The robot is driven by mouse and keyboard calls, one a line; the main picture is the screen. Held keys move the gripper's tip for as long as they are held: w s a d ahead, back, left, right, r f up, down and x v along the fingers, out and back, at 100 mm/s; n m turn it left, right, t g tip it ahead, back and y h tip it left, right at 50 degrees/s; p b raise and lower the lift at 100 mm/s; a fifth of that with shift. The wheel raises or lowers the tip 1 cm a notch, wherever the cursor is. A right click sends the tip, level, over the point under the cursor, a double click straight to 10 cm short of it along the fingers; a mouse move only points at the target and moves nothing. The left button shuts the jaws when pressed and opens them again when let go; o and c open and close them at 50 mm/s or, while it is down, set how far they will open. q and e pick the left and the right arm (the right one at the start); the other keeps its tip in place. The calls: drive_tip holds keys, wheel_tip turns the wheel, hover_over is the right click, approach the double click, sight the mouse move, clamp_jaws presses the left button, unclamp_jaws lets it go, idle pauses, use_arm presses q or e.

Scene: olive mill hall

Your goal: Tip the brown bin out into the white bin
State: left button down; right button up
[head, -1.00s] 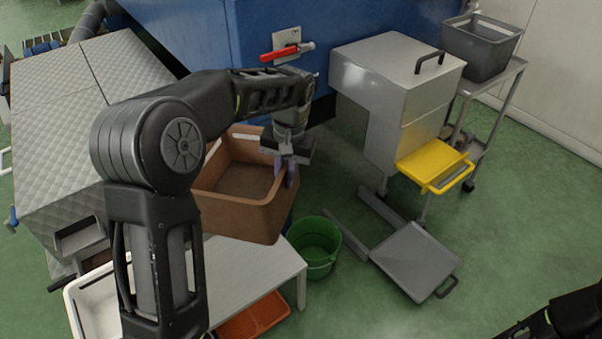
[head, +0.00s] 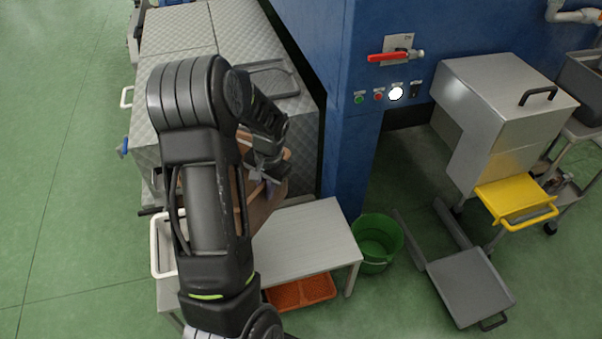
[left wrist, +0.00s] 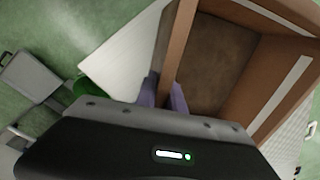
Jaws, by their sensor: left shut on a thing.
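The brown bin (head: 268,205) is in the head view, mostly hidden behind my left arm. My left gripper (head: 267,184) is shut on its rim, and the bin hangs above the white table. In the left wrist view my left gripper's fingers (left wrist: 166,92) pinch one wall of the brown bin (left wrist: 178,40). Its inside shows a brown floor; I cannot tell whether that is a layer of contents. The white bin (head: 155,246) stands at the table's left end, largely covered by my arm. My right gripper is not in view.
The white table (head: 300,238) has bare room on its right half. An orange tray (head: 300,292) lies below it. A green bucket (head: 377,243) stands on the floor to its right. A quilted metal machine (head: 180,45) and a blue housing (head: 350,130) stand behind.

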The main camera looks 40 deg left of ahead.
use_arm(q)
drive_tip(key=shift+m, duration=0.8)
drive_tip(key=s+a, duration=0.1)
drive_tip(key=s, duration=0.1)
drive_tip(key=s+a+f+p, duration=0.1)
drive_tip(key=s+a, duration=0.1)
drive_tip(key=s+a+f, duration=0.1)
drive_tip(key=shift+s+a+p, duration=0.15)
drive_tip(key=shift+s+p, duration=0.25)
drive_tip(key=shift+s+a+f+m+t, duration=0.3)
drive_tip(key=shift+s+a+f+m, duration=0.3)
drive_tip(key=shift+m, duration=0.2)
drive_tip(key=shift+w+d, duration=0.1)
drive_tip(key=shift+w, duration=0.05)
